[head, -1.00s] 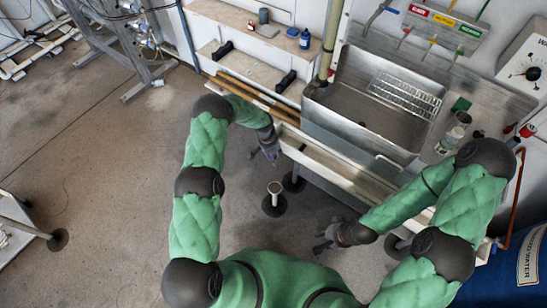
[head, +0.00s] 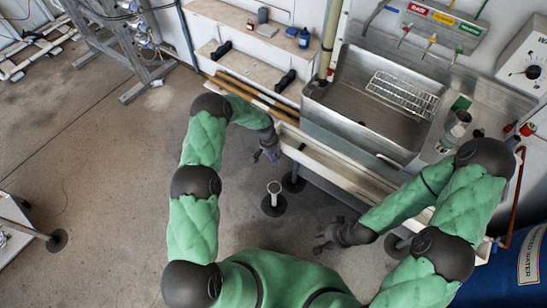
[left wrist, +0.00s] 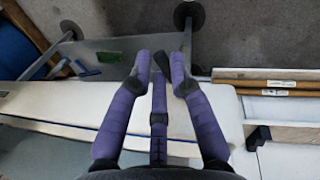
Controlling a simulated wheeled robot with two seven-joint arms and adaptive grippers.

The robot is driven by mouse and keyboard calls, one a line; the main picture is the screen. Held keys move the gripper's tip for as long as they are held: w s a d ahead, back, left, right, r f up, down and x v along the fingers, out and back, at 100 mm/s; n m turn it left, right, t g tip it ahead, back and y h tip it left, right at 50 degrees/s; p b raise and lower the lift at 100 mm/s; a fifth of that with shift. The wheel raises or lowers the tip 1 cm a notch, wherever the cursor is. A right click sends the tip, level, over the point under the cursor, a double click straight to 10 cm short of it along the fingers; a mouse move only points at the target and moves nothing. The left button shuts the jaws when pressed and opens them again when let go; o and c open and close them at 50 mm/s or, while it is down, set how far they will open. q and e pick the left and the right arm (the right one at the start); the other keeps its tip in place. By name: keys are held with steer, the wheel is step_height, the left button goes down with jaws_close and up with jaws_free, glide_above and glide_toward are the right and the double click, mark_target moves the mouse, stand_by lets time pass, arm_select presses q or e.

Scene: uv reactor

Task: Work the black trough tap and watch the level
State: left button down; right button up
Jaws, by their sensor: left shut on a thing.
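The long pale trough (head: 340,170) runs below the front of the steel sink (head: 345,97). My left gripper (head: 268,153) is at the trough's left end. In the left wrist view my left gripper (left wrist: 160,68) has its purple fingers closed in around a small black part, which I take for the black trough tap (left wrist: 232,73). The fingers hide much of it. My right gripper (head: 326,238) hangs over the floor in front of the trough. I see nothing in it, and its finger gap is too small to judge. I cannot make out a water level in the trough.
Red, yellow and green taps are on the wall panel (head: 440,25). A wire rack (head: 402,92) lies in the sink. A blue drum (head: 522,265) is at lower right.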

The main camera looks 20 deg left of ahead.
arm_select(q)
steer(key=shift+w+d+f+n+t+y+b, duration=0.1)
steer(key=shift+w+d+n+t+y+b, duration=0.45)
steer(key=shift+n+b, duration=1.65)
steer(key=shift+w+d+r+n+t+h+b, duration=0.1)
steer(key=shift+w+d+n+b, duration=0.55)
steer(key=shift+n+b, duration=1.55)
steer(key=shift+w+d+f+n+t+y+b, duration=0.1)
steer(key=shift+w+d+n+t+y+b, duration=0.2)
steer(key=shift+d+n+b, duration=1.75)
steer(key=shift+a+n+p, duration=0.45)
steer(key=shift+a+n, duration=0.4)
steer(key=shift+a, duration=0.25)
steer(key=c, duration=1.1)
jaws_free()
steer(key=shift+r, duration=0.2)
steer(key=r, duration=0.3)
steer(key=s+r, duration=0.1)
steer(key=r, duration=0.3)
steer(key=s+r, duration=0.1)
steer(key=r, duration=0.3)
steer(key=shift+s+a+r, duration=0.15)
steer(key=shift+a+r, duration=0.1)
steer(key=shift+a, duration=0.1)
